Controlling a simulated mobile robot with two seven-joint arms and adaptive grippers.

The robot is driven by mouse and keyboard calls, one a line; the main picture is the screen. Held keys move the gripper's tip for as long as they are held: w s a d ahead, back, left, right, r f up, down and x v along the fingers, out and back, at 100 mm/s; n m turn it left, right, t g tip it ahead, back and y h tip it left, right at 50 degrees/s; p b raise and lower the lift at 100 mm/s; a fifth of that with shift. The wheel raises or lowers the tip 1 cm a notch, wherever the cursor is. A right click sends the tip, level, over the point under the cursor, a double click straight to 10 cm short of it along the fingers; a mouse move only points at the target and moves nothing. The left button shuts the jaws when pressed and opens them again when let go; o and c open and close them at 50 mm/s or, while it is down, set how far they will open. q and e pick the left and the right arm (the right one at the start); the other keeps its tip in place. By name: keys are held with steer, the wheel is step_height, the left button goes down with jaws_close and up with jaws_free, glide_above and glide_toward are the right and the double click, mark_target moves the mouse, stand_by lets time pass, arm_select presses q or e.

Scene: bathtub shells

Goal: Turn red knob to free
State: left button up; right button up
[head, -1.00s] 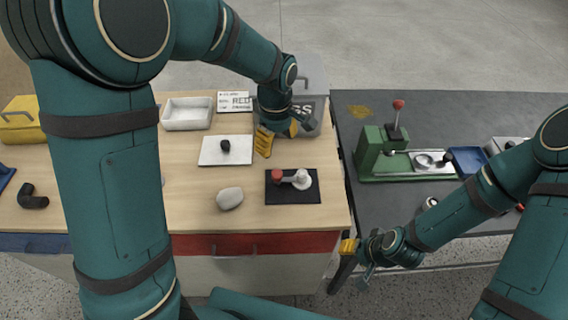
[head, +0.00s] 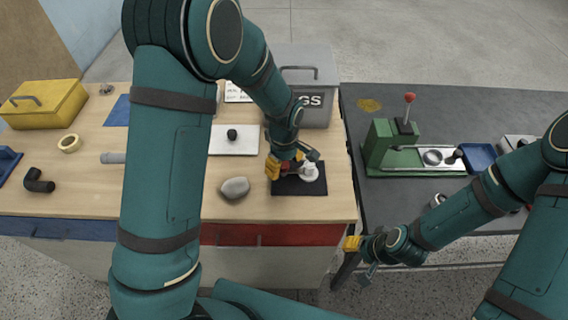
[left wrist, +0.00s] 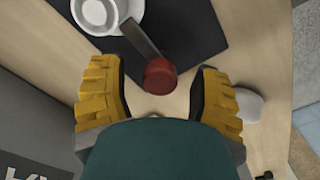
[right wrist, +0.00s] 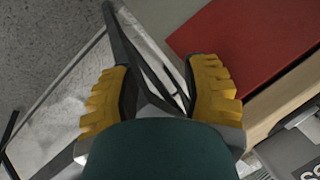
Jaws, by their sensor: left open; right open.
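The red knob (left wrist: 160,76) sits at the end of a grey lever (left wrist: 143,38) that runs to a round white fixture (left wrist: 104,14); the fixture also shows in the head view (head: 311,172). They rest on a black mat (head: 300,187) on the wooden table. My left gripper (left wrist: 160,92) is open, with its yellow fingers on either side of the red knob, which lies between and just beyond the fingertips. In the head view the left gripper (head: 287,165) partly covers the knob. My right gripper (head: 357,254) is open and empty, low beside the table's front right corner.
A grey stone (head: 235,188) and a white plate with a black knob (head: 232,134) are left of the mat. A grey box (head: 309,85) stands behind. A green lever press (head: 392,145) stands on the dark table at right.

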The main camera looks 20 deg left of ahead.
arm_select(q)
steer(key=shift+o, duration=0.2)
jaws_close()
steer(key=shift+m, duration=0.4)
steer(key=m, duration=0.4)
steer(key=shift+b, duration=0.3)
steer(key=m, duration=0.4)
steer(key=shift+m, duration=0.3)
steer(key=m+b, duration=0.1)
steer(key=m, duration=0.3)
steer(key=shift+s+m, duration=0.1)
steer(key=shift+m, duration=2.1)
